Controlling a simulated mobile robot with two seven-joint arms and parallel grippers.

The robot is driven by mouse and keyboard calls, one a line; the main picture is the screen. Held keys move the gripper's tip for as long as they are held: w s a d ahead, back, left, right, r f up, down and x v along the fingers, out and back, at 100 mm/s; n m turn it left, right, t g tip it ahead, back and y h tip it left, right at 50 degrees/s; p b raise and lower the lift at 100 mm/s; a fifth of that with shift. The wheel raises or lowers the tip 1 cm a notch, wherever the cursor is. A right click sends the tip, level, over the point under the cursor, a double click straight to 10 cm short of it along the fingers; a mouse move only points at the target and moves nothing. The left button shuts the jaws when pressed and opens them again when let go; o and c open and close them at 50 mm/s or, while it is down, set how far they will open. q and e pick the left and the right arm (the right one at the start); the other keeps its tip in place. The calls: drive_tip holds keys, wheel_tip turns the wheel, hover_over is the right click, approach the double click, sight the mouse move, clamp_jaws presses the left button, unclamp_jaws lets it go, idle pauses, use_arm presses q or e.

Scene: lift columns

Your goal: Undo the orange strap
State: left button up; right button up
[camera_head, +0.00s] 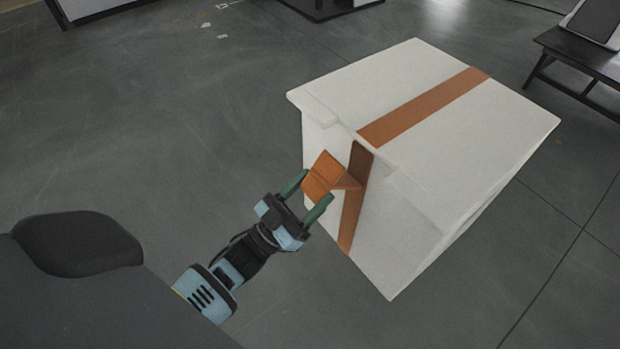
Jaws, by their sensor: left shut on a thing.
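The orange strap (425,107) runs across the top of a white box (400,70) and down its near side. On the near side, a flap of the strap (322,176) stands out from the box face. The lower part of the strap (351,217) lies against that face. My left gripper (306,194) comes in from the lower left, with its green fingers on either side of the flap, shut on it. My right gripper is not in view.
The box stands on a grey floor (150,120) with wide free room to its left. A dark bench (580,58) stands at the upper right. Dark-framed furniture (330,8) shows at the top edge.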

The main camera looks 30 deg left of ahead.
use_arm(q)
drive_tip(key=o, duration=1.1)
drive_tip(key=shift+f, duration=0.45)
drive_tip(key=shift+c, duration=0.2)
drive_tip(key=shift+o, duration=1.6)
drive_tip(key=shift+w+r, duration=0.1)
drive_tip(key=shift+r, duration=0.1)
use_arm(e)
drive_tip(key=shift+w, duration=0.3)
use_arm(q)
drive_tip(key=p+v, duration=0.1)
drive_tip(key=v, duration=0.7)
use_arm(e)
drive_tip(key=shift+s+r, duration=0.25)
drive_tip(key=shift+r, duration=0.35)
use_arm(q)
drive_tip(key=shift+r, duration=0.1)
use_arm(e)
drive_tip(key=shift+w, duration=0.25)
use_arm(q)
drive_tip(key=shift+d, duration=0.1)
